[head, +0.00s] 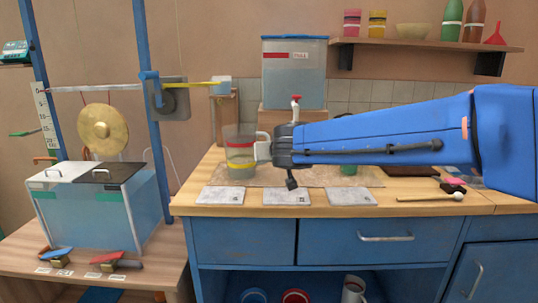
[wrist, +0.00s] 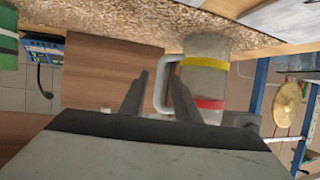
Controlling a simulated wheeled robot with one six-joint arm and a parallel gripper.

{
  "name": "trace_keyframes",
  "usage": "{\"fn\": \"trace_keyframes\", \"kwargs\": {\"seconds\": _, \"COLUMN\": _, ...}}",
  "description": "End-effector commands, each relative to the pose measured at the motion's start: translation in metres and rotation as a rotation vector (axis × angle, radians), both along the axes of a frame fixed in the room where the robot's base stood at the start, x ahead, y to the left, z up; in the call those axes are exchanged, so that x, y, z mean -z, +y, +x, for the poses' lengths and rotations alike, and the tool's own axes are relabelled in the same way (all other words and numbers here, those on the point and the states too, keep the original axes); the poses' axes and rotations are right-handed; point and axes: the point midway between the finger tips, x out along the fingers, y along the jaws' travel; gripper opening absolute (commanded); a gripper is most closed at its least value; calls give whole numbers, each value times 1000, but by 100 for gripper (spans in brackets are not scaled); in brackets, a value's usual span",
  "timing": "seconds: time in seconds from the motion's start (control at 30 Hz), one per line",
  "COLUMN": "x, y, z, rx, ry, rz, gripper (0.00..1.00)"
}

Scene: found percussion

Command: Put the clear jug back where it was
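The clear jug (head: 240,152) stands upright near the left end of the worktop mat, with a red band above and a yellow band below. Its pale handle points right, toward my gripper (head: 266,151). In the wrist view the picture is turned over, and the jug (wrist: 205,78) shows with its handle (wrist: 158,92) between my two fingers (wrist: 158,95). The fingers look apart, with a gap on each side of the handle. The jug's contents, if any, are hard to tell.
Three grey tiles (head: 286,197) lie along the worktop's front. A tank with a red tap (head: 294,72) stands behind the jug. A mallet (head: 430,198) lies at the right. A gong (head: 103,132) and a water box (head: 90,205) are at the left.

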Motion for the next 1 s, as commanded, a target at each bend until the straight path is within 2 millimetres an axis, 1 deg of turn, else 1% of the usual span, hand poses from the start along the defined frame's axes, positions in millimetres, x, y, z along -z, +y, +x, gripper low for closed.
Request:
{"fn": "trace_keyframes", "kwargs": {"seconds": 0.03, "x": -5, "y": -1, "z": -10, "rx": -2, "ry": -2, "rz": 1, "gripper": 29}}
{"fn": "trace_keyframes", "kwargs": {"seconds": 0.1, "x": -9, "y": -3, "z": -20, "rx": -1, "ry": -2, "rz": 2, "gripper": 29}}
{"fn": "trace_keyframes", "kwargs": {"seconds": 0.3, "x": -19, "y": -7, "z": -46, "rx": -1, "ry": -1, "rz": 2, "gripper": 29}}
{"fn": "trace_keyframes", "kwargs": {"seconds": 0.5, "x": -25, "y": -10, "z": -59, "rx": -1, "ry": 0, "rz": 1, "gripper": 29}}
{"fn": "trace_keyframes", "kwargs": {"seconds": 0.7, "x": -25, "y": -10, "z": -61, "rx": 0, "ry": 0, "rz": 0, "gripper": 29}}
{"fn": "trace_keyframes", "kwargs": {"seconds": 0.77, "x": -25, "y": -14, "z": -62, "rx": 5, "ry": 3, "rz": -2, "gripper": 29}}
{"fn": "trace_keyframes", "kwargs": {"seconds": 0.87, "x": -19, "y": -39, "z": -67, "rx": 41, "ry": 21, "rz": -19, "gripper": 29}}
{"fn": "trace_keyframes", "kwargs": {"seconds": 0.97, "x": -5, "y": -90, "z": -84, "rx": 113, "ry": 71, "rz": -51, "gripper": 29}}
{"fn": "trace_keyframes", "kwargs": {"seconds": 1.0, "x": 3, "y": -114, "z": -95, "rx": 147, "ry": 102, "rz": -67, "gripper": 29}}
